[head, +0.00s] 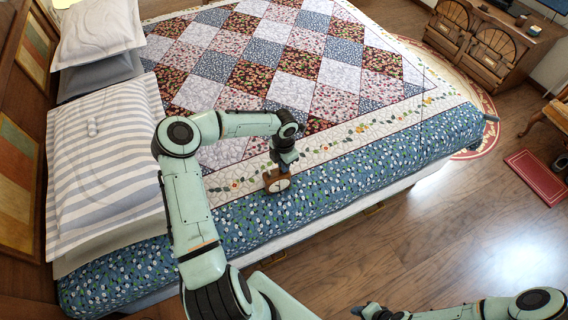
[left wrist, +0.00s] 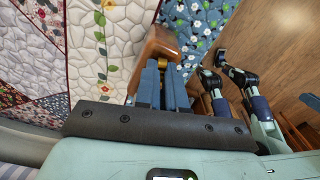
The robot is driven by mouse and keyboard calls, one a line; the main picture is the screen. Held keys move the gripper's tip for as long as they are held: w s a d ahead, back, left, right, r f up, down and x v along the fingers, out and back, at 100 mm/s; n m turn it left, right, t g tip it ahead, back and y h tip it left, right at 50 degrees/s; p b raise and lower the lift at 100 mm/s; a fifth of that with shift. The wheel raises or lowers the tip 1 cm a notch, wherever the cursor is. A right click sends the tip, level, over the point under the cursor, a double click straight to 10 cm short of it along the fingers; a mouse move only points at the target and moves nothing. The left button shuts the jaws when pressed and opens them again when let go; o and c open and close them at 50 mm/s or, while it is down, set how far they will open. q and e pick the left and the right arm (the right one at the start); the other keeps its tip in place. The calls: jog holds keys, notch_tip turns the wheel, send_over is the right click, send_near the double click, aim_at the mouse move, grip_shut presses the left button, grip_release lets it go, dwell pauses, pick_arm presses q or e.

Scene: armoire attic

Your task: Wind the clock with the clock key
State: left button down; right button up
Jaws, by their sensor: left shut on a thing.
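The clock (head: 277,182), a brown wooden case with a pale round dial, stands on the bed near its front edge. In the left wrist view its brown case (left wrist: 160,43) shows just beyond my fingertips. My left gripper (head: 284,160) reaches down to the clock from above and behind the dial. Its blue fingers (left wrist: 163,68) are close together on a small brass-coloured piece, which looks like the clock key; the fingers hide most of it. My right gripper (head: 368,311) is low at the picture's bottom edge, away from the bed, too small to read its jaws.
The quilted bed (head: 340,190) spreads around the clock, with clear room to its right. Wooden floor (head: 440,240) is open in front. A wooden cabinet (head: 485,45) stands at the back right.

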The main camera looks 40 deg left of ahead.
pick_arm(q)
jog(key=shift+m, duration=0.6)
jog(key=c, duration=1.2)
grip_release()
notch_tip(320, 180, up, 13)
jog(key=shift+r, duration=0.2)
